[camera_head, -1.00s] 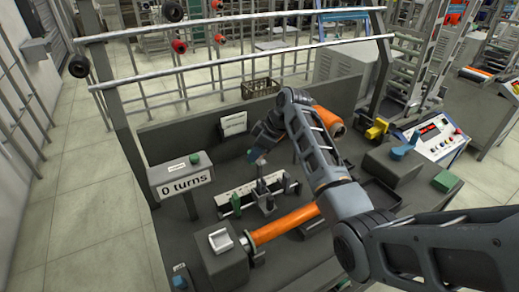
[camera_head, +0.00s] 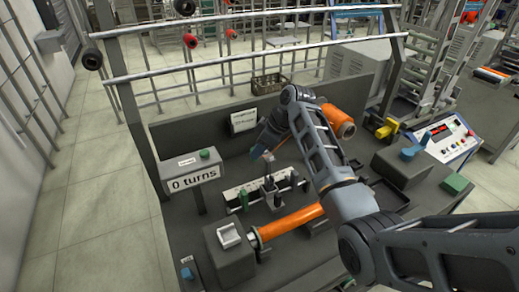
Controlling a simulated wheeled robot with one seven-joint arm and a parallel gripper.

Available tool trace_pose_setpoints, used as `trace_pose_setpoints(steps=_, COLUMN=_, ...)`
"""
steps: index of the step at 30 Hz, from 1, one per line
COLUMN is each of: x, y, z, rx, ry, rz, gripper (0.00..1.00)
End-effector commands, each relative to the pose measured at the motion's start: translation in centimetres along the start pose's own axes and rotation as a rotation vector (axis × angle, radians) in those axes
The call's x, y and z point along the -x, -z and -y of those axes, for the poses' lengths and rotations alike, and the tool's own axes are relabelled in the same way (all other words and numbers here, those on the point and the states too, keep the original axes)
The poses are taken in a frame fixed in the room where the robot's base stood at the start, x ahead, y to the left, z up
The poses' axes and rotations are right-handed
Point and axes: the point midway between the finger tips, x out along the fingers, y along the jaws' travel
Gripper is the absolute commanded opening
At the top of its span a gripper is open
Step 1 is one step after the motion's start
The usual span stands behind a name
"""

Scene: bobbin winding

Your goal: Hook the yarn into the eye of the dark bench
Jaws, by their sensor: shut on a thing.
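The dark bench (camera_head: 185,235) fills the middle of the head view. My gripper (camera_head: 267,156) points down above the middle of the bench, behind a small upright post (camera_head: 269,184) in the picture. It is shut on a small pale piece at its tips, which looks like the yarn's end; the yarn strand itself is too thin to make out. The white-fronted rack (camera_head: 240,190) with small coloured pieces stands below the gripper. I cannot make out the eye for certain. An orange spool (camera_head: 290,221) lies across the bench's front.
A sign reading "0 turns" (camera_head: 191,178) stands at the left. A second orange cone (camera_head: 339,122) is behind my arm. A grey block with a pale switch (camera_head: 229,236) is at the spool's left end. A control panel (camera_head: 447,138) is at the right.

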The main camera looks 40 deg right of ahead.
Motion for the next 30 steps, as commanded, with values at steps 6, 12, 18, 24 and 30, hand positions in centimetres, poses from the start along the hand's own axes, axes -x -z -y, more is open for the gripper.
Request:
trace_pose_setpoints(steps=6, x=0.9, y=0.7, z=0.1, rx=0.001, ry=-0.001, rz=-0.001, gripper=0.00)
trace_pose_setpoints(steps=12, x=1.6, y=1.2, z=0.3, rx=0.002, ry=-0.001, rz=-0.001, gripper=0.00)
trace_pose_setpoints(steps=18, x=2.3, y=1.8, z=0.4, rx=0.002, ry=-0.001, rz=-0.001, gripper=0.00)
trace_pose_setpoints(steps=24, x=3.0, y=2.3, z=0.5, rx=0.001, ry=-0.001, rz=-0.001, gripper=0.00)
trace_pose_setpoints(steps=30, x=3.3, y=2.5, z=0.6, rx=0.001, ry=0.000, rz=0.000, gripper=0.00)
